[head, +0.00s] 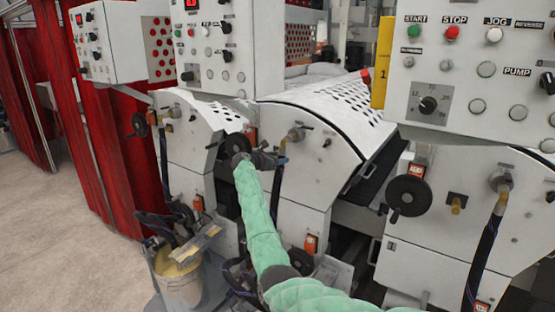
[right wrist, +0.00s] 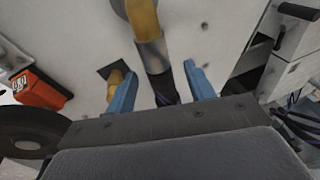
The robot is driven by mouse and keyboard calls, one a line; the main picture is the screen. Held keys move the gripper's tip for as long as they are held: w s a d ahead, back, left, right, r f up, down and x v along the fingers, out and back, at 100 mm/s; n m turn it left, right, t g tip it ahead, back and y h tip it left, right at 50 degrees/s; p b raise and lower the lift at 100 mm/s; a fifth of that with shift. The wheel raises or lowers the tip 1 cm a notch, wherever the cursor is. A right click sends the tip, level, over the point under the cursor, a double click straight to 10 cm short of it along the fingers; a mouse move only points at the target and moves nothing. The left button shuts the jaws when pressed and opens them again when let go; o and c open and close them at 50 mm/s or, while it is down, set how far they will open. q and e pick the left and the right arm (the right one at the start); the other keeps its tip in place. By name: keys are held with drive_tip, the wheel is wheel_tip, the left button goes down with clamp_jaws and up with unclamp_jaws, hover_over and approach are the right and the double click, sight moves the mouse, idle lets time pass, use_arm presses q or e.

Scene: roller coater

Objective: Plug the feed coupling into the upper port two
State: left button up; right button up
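A feed coupling, a grey collar (right wrist: 151,55) on a brass elbow (right wrist: 143,18), sits at the middle machine's front panel with a dark hose below it. In the head view its fitting (head: 295,135) and hose (head: 276,187) show beside my right gripper (head: 281,156). In the right wrist view my right gripper (right wrist: 161,70) has its blue fingers apart on either side of the collar's lower end and hose, with gaps visible. A brass port (right wrist: 115,78) on a dark square plate is left of the coupling. No port numbers are readable. My left gripper is out of view.
A black handwheel (right wrist: 25,130) and an orange switch (right wrist: 38,90) are close on the left. The right machine has a similar hosed coupling (head: 501,187) and brass port (head: 457,203). A bucket (head: 178,281) stands on the floor at lower left; open floor (head: 60,230) lies beyond it.

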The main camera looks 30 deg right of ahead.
idle(0.3)
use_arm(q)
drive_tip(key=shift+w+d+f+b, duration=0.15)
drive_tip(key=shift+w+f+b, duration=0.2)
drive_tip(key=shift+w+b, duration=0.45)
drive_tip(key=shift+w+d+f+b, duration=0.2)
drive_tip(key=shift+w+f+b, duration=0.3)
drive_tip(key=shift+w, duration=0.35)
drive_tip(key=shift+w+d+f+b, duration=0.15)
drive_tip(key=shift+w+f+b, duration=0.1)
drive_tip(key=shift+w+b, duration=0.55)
use_arm(e)
drive_tip(key=v, duration=0.7)
drive_tip(key=shift+a, duration=0.4)
drive_tip(key=shift+r, duration=0.1)
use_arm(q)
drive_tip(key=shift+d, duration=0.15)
